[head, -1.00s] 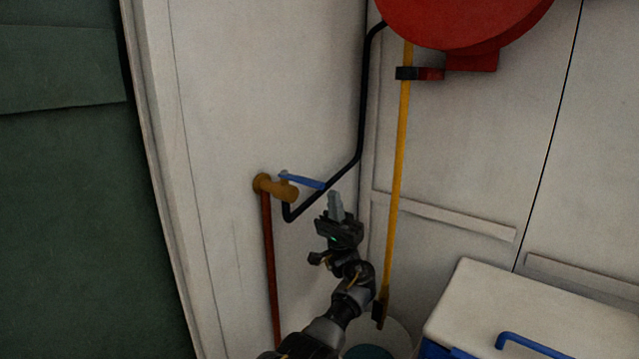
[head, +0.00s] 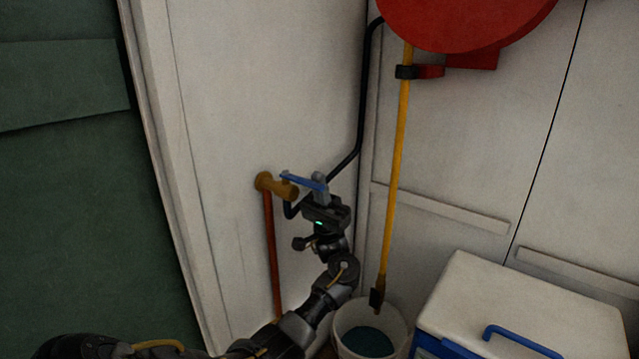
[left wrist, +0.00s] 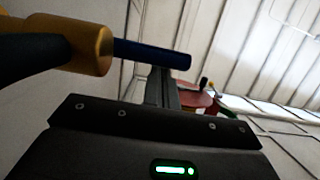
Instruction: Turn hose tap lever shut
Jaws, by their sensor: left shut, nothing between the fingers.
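The brass hose tap (head: 272,186) sticks out from the white wall on top of a reddish-brown pipe. Its blue lever (head: 300,181) points right, away from the tap body. My left gripper (head: 319,183) is shut and empty, with its fingertips up at the lever's free end. In the left wrist view the blue lever (left wrist: 150,53) reaches right from the brass tap body (left wrist: 90,45), and the shut fingers (left wrist: 160,84) stand just under its outer part. I cannot tell whether they touch it. My right gripper is not in view.
A black hose (head: 364,100) runs from the tap up the corner to a red reel (head: 465,20). A yellow pole (head: 396,170) stands in a white bucket (head: 398,325). A white-lidded cooler (head: 520,300) is at lower right. A dark green panel (head: 70,200) is at left.

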